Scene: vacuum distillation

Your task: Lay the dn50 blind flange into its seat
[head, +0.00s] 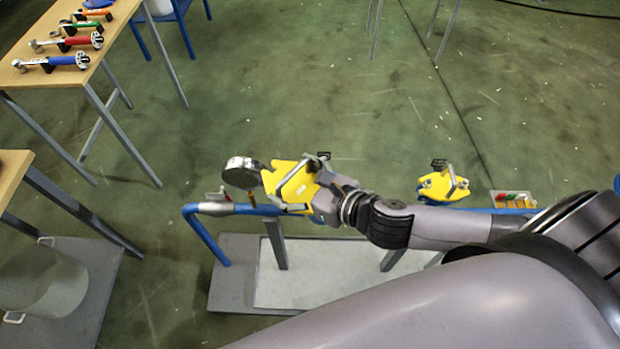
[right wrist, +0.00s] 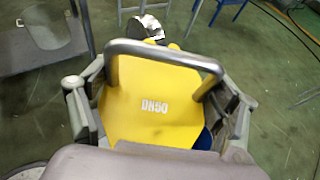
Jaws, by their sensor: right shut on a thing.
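My right gripper (head: 312,192) is shut on a yellow piece (head: 292,183) with a grey bar handle. In the right wrist view its yellow plate (right wrist: 160,103) reads DN50 and lies between the two fingers. A round silver metal disc (head: 241,172) sits at its far end, tilted; I take the whole piece for the dn50 blind flange. It is above or just beyond the left end of a blue-framed cart; the exact height is unclear. I cannot make out its seat. My left gripper is not in view.
A second yellow piece (head: 443,186) with a handle is at the blue frame (head: 206,239), right of the gripper. A small tray (head: 513,200) holds coloured items. A wooden table (head: 87,37) with coloured-handled tools stands upper left. A large pot (head: 42,285) is lower left. Open floor lies beyond.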

